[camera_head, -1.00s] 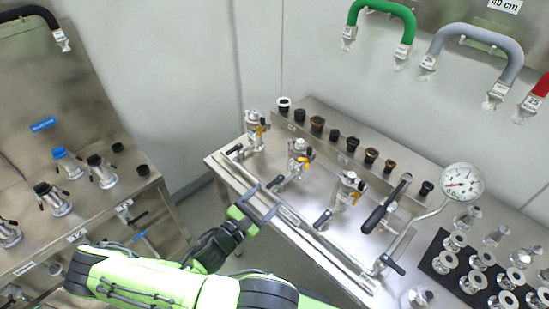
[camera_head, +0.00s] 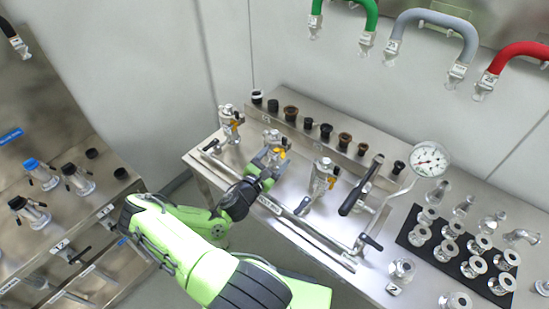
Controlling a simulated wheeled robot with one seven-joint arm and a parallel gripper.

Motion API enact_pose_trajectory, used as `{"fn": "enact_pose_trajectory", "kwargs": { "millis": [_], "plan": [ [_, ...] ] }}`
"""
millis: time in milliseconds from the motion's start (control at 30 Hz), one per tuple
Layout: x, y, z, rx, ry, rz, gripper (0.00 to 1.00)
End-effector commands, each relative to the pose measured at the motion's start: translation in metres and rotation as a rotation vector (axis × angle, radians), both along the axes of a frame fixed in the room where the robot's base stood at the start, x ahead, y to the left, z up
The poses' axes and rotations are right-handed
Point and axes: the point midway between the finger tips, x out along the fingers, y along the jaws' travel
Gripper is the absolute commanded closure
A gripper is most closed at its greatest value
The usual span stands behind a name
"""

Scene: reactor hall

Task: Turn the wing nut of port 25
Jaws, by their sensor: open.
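Three metal port fittings with orange-yellow wing nuts stand along the steel bench: a left fitting (camera_head: 229,118), a middle fitting (camera_head: 273,140) and a right fitting (camera_head: 321,175). Their port numbers are too small to read, so I cannot tell which is port 25. My gripper (camera_head: 268,164) is open at the middle fitting, just in front of and below its wing nut (camera_head: 280,152). The jaws overlap the fitting's lower part and hide it. I cannot tell whether they touch it.
A black-handled lever (camera_head: 360,186) and a pressure gauge (camera_head: 430,159) stand right of the fittings. Dark caps (camera_head: 326,130) line a raised ledge behind. Metal flanged pieces sit on a black mat (camera_head: 411,215) at right. Another bench with fittings (camera_head: 77,180) stands left.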

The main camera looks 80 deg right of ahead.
Motion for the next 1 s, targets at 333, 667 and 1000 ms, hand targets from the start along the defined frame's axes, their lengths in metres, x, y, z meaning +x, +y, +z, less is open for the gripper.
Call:
{"fn": "enact_pose_trajectory", "kwargs": {
  "millis": [333,667,1000],
  "plan": [
    [0.0,0.0005,-0.0003,0.0,-0.001,-0.001,0.74],
    [0.0,0.0006,-0.0008,-0.011,-0.026,-0.001,0.85],
    [0.0001,0.0003,-0.0024,-0.093,-0.211,-0.003,0.85]
  ]
}}
